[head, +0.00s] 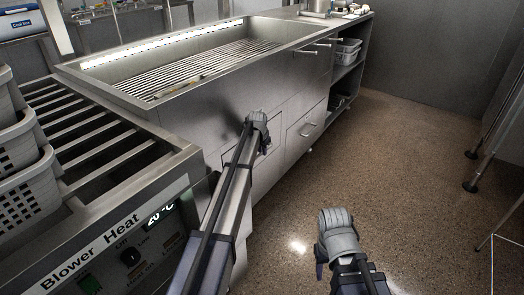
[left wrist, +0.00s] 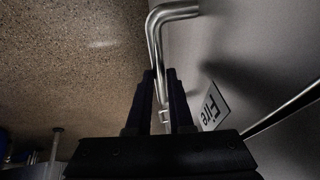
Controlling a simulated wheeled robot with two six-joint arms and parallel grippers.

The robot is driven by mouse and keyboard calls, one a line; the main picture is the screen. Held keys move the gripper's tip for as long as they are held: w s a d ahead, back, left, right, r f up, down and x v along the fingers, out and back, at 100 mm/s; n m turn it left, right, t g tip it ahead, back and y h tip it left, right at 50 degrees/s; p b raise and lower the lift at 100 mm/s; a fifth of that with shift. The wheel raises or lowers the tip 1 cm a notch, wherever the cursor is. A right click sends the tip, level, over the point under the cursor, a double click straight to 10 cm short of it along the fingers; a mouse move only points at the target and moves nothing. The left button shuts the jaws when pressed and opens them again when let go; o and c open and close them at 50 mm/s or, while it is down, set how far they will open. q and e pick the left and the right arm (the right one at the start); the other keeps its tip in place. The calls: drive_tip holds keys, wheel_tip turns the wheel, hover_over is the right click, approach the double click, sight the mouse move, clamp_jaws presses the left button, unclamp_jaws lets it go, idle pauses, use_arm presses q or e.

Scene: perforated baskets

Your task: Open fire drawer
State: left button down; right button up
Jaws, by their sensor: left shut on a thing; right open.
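The fire drawer front (left wrist: 245,50) is a grey metal panel with a white "Fire" label (left wrist: 214,106) in the left wrist view. Its bent metal handle (left wrist: 156,35) runs down between my left fingers (left wrist: 161,100), which are shut on it. In the head view my left gripper (head: 265,147) is at the cabinet front below the grill trough, and my arm hides part of the drawer. I cannot tell how far the drawer stands out. My right gripper (head: 320,263) is open and empty above the floor, away from the cabinet.
White perforated baskets (head: 28,182) stack at the left on the slatted counter. A "Blower Heat" control panel (head: 130,255) faces the lower left. The speckled floor (head: 400,170) is clear at right.

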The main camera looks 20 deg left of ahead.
use_arm(q)
drive_tip(key=shift+d, duration=0.1)
drive_tip(key=s+d, duration=0.3)
drive_tip(key=d, duration=0.6)
drive_tip(key=s+d, duration=0.4)
drive_tip(key=d, duration=0.6)
drive_tip(key=s+d, duration=0.3)
drive_tip(key=d, duration=0.7)
drive_tip(key=shift+s, duration=0.35)
drive_tip(key=c, duration=0.8)
unclamp_jaws()
drive_tip(key=p+v, duration=0.7)
drive_tip(key=shift+r, duration=0.4)
